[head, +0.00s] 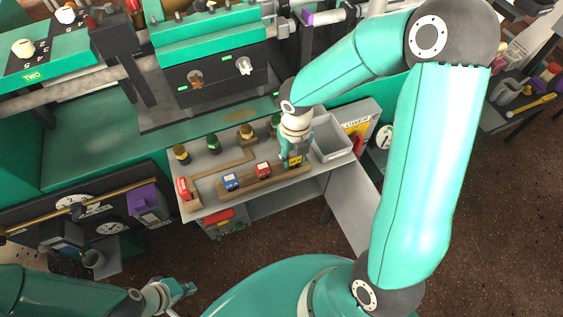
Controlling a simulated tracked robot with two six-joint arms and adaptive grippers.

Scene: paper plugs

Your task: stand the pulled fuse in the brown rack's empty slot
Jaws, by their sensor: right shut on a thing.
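The brown rack (247,184) lies along the front of the grey shelf. A blue fuse (231,182) and a red fuse (263,170) stand in it, and another red fuse (183,188) stands at the shelf's left end. My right gripper (291,158) points down over the rack's right end. It is shut on a dark fuse with yellow marking (295,160), largely hidden by the fingers. Whether this fuse touches the rack, I cannot tell. My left gripper (183,288) is low at the left, away from the shelf; its finger gap is unclear.
Several dark knobs with brass bases, one of them a yellow-topped knob (181,153), stand behind the rack. A grey open bin (334,140) is close to the right of my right gripper. A green machine (210,45) rises behind the shelf.

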